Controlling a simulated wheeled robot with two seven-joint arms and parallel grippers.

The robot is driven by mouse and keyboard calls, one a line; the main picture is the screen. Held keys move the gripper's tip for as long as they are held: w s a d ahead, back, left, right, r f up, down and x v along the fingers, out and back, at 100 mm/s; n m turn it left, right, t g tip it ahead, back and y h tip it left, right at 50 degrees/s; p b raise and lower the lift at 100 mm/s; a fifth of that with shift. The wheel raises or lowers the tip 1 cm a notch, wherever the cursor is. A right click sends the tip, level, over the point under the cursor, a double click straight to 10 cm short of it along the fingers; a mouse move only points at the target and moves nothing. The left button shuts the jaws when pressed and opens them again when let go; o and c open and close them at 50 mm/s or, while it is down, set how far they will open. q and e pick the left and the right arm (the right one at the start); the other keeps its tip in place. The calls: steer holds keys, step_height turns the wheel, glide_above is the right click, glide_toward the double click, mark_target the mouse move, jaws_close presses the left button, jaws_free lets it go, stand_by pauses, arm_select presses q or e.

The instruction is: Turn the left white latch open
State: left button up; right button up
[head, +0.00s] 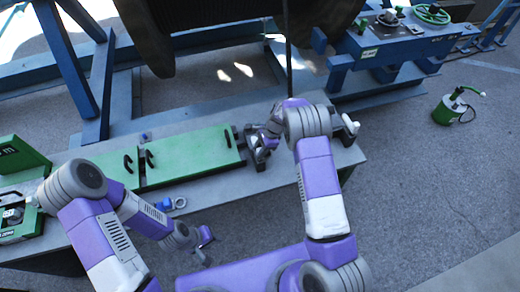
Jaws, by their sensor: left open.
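I cannot make out a left white latch for certain in the head view. A small white part (348,125) shows at the right end of the grey bench, just beyond my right forearm, and I cannot tell whether it is a latch. My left gripper (203,243) hangs low in front of the bench, over the floor, open and apart from the objects on the bench. My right gripper (262,148) is at a metal fixture at the right end of the green box. It blends with the fixture, so its jaws and any contact are unclear.
The grey bench (215,188) carries a long green box (190,155) with black handles, a blue ring part (165,204) and a green machine (15,215) at left. A large reel (205,35) stands on blue frames behind. A green canister (447,110) stands on open floor at right.

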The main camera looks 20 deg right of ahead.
jaws_close()
